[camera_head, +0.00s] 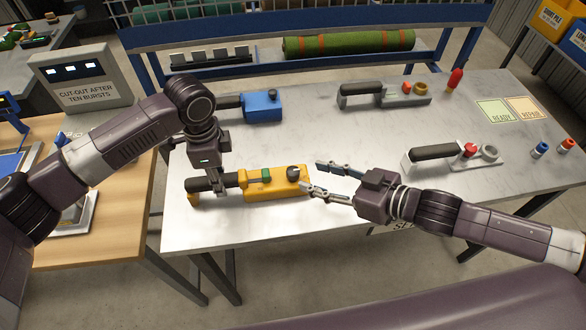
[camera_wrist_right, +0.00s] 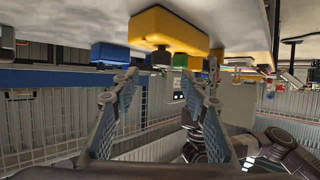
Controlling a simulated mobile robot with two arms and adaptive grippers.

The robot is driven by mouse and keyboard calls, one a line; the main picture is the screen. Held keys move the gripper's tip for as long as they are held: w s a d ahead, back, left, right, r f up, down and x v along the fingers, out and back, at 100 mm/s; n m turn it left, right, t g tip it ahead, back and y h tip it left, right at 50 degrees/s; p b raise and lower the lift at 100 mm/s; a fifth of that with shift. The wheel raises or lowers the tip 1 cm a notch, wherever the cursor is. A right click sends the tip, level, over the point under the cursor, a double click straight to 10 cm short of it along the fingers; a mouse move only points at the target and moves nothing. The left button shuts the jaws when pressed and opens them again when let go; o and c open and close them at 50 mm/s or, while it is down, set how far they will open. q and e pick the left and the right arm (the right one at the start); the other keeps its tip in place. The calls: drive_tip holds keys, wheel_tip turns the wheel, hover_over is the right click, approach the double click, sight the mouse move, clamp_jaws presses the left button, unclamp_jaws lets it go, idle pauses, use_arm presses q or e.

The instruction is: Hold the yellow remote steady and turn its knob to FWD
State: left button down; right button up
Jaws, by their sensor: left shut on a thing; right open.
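The yellow remote (camera_head: 276,185) lies near the front left of the marble table, its black handle (camera_head: 205,184) to the left, a green button (camera_head: 267,175) on top and a dark knob (camera_head: 293,172) at its right end. My left gripper (camera_head: 221,188) points down and is shut on the remote by its handle end. My right gripper (camera_head: 322,178) is open and empty, its fingers pointing left just right of the knob and apart from it. The right wrist view shows the remote (camera_wrist_right: 170,30) and its knob (camera_wrist_right: 161,57) beyond the open fingers (camera_wrist_right: 163,98). I cannot read the knob's setting.
A blue remote (camera_head: 263,106) lies behind the yellow one. READY (camera_head: 495,113) and REPAIR (camera_head: 526,108) cards lie at the back right. The table's middle is clear.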

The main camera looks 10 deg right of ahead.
sight(294, 171)
drive_tip(key=x, duration=0.7)
drive_tip(key=shift+w+a+f, duration=0.2)
drive_tip(key=shift+a, duration=0.1)
clamp_jaws()
